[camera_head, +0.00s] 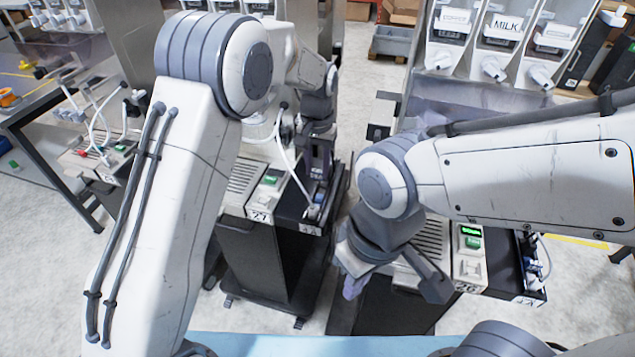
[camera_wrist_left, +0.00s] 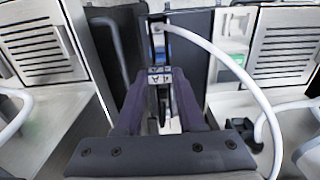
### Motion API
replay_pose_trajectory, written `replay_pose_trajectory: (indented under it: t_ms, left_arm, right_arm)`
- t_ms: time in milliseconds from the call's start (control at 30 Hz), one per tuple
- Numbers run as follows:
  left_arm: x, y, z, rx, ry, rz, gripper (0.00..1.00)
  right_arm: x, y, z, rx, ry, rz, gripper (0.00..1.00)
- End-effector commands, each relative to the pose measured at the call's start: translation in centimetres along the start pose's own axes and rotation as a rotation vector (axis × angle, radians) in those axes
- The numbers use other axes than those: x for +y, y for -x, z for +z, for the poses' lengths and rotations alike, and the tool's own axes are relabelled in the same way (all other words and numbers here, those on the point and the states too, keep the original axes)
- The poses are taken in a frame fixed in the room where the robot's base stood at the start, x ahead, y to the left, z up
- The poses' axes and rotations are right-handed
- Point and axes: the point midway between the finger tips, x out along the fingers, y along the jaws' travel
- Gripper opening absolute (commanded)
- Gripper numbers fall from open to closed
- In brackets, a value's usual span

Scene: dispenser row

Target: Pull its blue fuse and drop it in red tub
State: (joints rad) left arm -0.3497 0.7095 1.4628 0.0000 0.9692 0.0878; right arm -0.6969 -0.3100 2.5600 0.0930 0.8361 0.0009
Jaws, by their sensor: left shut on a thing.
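My left gripper (camera_head: 316,190) reaches down over the dark side panel of the middle dispenser, whose plates read 27 and what looks like 42. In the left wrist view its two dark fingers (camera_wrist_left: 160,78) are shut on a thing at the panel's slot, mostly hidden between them. My right gripper (camera_head: 392,285) is open and empty in front of the right dispenser. I see no red tub.
A white hose (camera_wrist_left: 235,68) curves close beside the left gripper. The right dispenser (camera_head: 470,262) has a lit green display and blue parts on its side panel (camera_head: 530,262). Another dispenser stands at left (camera_head: 95,155), near a table (camera_head: 40,108). A pale blue surface (camera_head: 300,345) lies in front.

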Motion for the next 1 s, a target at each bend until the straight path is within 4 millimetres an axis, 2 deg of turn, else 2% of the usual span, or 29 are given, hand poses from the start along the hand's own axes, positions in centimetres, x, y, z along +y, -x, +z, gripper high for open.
replay_pose_trajectory:
  t_ms: [133, 1000]
  left_arm:
    - [0.0, 0.8, 0.0, 0.000, 0.000, 0.000, 0.00]
    - [0.0, 1.8, 0.0, 0.000, 0.000, 0.000, 0.00]
  right_arm:
    - [0.0, -0.2, 0.0, 0.000, 0.000, 0.000, 0.00]
    - [-0.1, 0.7, 0.0, 0.000, 0.000, 0.000, 0.00]
